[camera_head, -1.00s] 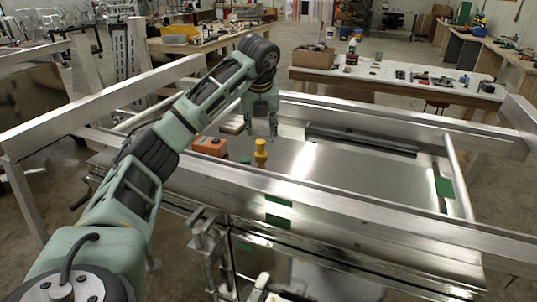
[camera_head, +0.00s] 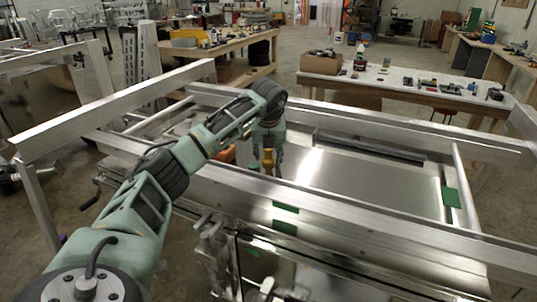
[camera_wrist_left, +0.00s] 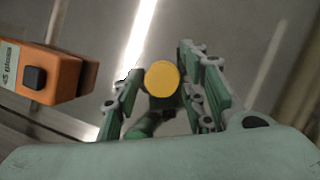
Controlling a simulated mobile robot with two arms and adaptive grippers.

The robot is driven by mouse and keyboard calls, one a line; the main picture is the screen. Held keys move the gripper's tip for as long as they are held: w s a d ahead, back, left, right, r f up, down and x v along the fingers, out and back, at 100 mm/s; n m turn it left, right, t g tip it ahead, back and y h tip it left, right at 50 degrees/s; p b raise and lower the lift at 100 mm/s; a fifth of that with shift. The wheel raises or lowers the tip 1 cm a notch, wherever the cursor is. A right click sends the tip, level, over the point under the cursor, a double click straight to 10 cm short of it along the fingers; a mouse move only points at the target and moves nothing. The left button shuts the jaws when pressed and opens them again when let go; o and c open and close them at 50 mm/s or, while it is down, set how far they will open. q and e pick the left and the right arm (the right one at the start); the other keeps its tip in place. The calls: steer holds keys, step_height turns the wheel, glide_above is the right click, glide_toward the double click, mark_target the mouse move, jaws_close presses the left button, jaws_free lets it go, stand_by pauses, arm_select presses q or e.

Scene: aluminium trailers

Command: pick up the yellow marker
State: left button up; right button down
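The yellow marker (camera_head: 269,161) stands upright on the metal trailer bed in the head view, partly hidden by my left gripper (camera_head: 268,158). In the left wrist view the round yellow top of the marker (camera_wrist_left: 162,78) lies between the two green fingers of my left gripper (camera_wrist_left: 160,90). My right gripper is in neither view.
An orange box-shaped item (camera_wrist_left: 45,72) lies left of the marker in the left wrist view. A green object (camera_wrist_left: 148,125) shows close by, between the fingers. Aluminium rails (camera_head: 330,205) border the trailer bed. The bed to the right is mostly clear.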

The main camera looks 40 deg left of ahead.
arm_select(q)
steer(key=shift+s, duration=0.1)
jaws_close()
stand_by(0.5)
